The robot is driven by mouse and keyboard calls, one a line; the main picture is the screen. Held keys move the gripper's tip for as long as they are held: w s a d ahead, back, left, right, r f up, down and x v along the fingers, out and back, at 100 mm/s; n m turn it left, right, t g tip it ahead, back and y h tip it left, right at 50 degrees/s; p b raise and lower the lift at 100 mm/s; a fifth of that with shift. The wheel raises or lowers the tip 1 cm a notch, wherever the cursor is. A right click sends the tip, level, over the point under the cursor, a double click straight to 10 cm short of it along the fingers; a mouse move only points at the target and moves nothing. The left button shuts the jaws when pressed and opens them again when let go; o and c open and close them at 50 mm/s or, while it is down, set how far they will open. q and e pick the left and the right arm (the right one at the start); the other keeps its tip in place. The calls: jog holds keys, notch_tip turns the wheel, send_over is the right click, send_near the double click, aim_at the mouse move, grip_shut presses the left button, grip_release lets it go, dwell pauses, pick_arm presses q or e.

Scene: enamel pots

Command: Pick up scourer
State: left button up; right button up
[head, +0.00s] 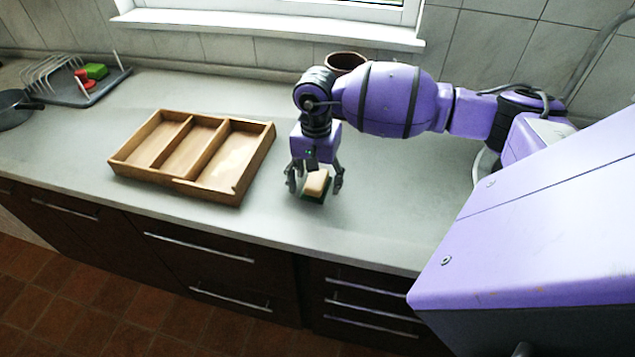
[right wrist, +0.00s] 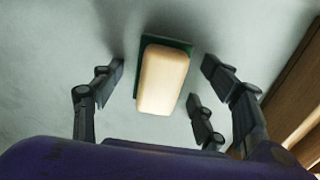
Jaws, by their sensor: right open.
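The scourer (head: 317,183) is a small block with a cream body and a dark green layer beneath it. It lies on the grey worktop, to the right of the wooden tray. My right gripper (head: 314,181) points down over it with its fingers open on both sides. In the right wrist view the scourer (right wrist: 163,78) sits between the spread fingers of the gripper (right wrist: 160,90), with gaps on both sides, so no finger touches it there. My left gripper is not in view.
A wooden tray (head: 227,182) with three compartments stands just left of the gripper; its edge also shows in the right wrist view (right wrist: 292,90). A dish rack (head: 72,85) with red and green items and a dark pan (head: 14,108) are far left. A brown pot (head: 345,58) stands behind my arm.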

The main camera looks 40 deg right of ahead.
jog(key=shift+f, duration=0.15)
jog(key=shift+c, duration=0.5)
jog(key=c, duration=1.1)
jog(key=shift+c, duration=0.2)
